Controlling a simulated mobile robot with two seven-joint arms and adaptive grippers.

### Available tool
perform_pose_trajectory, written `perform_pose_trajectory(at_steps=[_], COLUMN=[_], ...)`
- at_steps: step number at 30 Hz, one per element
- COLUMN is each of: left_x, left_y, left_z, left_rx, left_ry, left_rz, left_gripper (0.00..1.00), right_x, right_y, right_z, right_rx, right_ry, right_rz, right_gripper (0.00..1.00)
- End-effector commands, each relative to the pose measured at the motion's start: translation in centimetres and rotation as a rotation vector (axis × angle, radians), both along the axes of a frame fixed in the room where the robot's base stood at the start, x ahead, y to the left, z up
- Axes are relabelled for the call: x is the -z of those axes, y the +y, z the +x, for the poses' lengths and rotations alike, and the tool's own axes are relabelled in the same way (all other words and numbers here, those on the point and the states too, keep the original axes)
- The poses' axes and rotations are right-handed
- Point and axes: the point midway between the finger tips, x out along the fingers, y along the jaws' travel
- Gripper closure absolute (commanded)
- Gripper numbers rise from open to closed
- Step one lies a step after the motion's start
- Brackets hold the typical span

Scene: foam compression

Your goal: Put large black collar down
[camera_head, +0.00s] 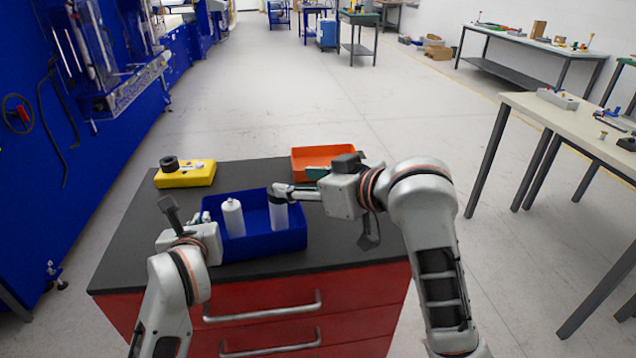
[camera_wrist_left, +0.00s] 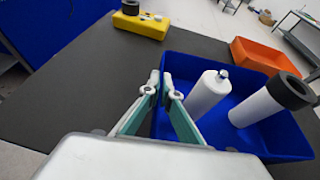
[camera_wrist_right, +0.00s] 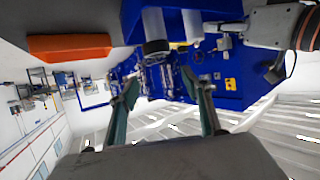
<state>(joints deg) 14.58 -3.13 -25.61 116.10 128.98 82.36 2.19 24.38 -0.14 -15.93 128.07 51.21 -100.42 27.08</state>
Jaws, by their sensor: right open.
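A black collar (camera_wrist_left: 289,90) sits around the top end of a white cylinder (camera_head: 278,216) standing in the right part of the blue bin (camera_head: 258,246). My right gripper (camera_head: 284,191) is at the collar's height, and its fingers partly hide the collar in the head view. In the right wrist view the fingers are apart, with the collar (camera_wrist_right: 156,47) beyond them; I cannot tell whether they touch it. Another black ring (camera_head: 169,163) sits on the yellow block (camera_head: 186,177). My left gripper (camera_wrist_left: 160,85) has its fingertips together and is empty beside the bin's left side.
An orange tray (camera_head: 322,155) lies behind my right gripper. The dark cabinet top (camera_head: 130,235) is clear at the left and front. A long workbench (camera_head: 560,112) stands apart at the right.

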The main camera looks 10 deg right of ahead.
Motion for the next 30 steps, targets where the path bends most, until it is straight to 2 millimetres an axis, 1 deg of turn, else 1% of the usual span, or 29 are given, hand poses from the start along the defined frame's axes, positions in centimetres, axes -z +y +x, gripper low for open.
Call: perform_pose_trajectory(at_steps=[1,4,10,15,28,30], left_x=[0.0,0.0,0.0,0.0,0.0,0.0], left_y=[0.0,0.0,0.0,0.0,0.0,0.0], left_z=[0.0,0.0,0.0,0.0,0.0,0.0], left_rx=[0.001,0.001,0.0,0.0,0.0,0.0], left_ry=[0.001,0.0,0.0,0.0,0.0,0.0], left_rz=[0.0,0.0,0.0,0.0,0.0,0.0], left_gripper=[1.0,1.0,1.0,1.0,1.0,1.0], right_x=[-0.5,-1.1,-2.0,-2.2,-2.2,-2.2], right_y=[-0.6,-1.5,-2.6,-2.9,-2.9,-2.8], right_z=[-0.8,-2.2,-3.9,-4.3,-4.3,-4.3], right_rx=[0.001,0.001,0.0,0.0,-0.001,-0.001], right_ry=[-0.004,-0.004,-0.001,0.001,0.001,0.0], right_rz=[-0.002,-0.002,0.0,0.001,0.001,0.0], right_gripper=[0.51,0.51,0.51,0.51,0.51,0.48])
